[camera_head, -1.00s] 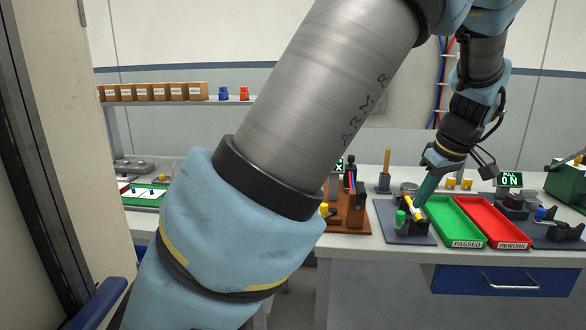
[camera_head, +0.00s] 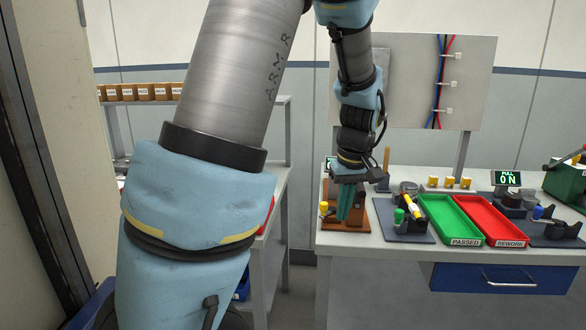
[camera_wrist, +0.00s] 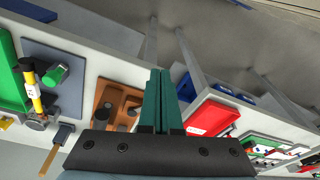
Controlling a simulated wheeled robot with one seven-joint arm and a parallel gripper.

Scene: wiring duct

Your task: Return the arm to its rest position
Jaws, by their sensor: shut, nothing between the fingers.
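My gripper (camera_head: 350,203) has teal fingers that are shut with nothing between them. In the head view it points down in front of the brown wooden fixture (camera_head: 330,218) at the bench's left end and hides part of it. In the wrist view the gripper (camera_wrist: 161,75) points past the bench edge, with the brown fixture (camera_wrist: 104,101) just left of the fingers. I cannot tell the exact gap between the fingers and the fixture. My arm crosses the left half of the head view.
The bench holds a grey fixture with a yellow-handled part (camera_head: 414,207), a green tray (camera_head: 437,208) marked PASSED and a red tray (camera_head: 484,206) marked REWORK. A panel with cables (camera_head: 440,85) stands behind. A shelf with boxes (camera_head: 140,92) is at left. A gap separates the benches.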

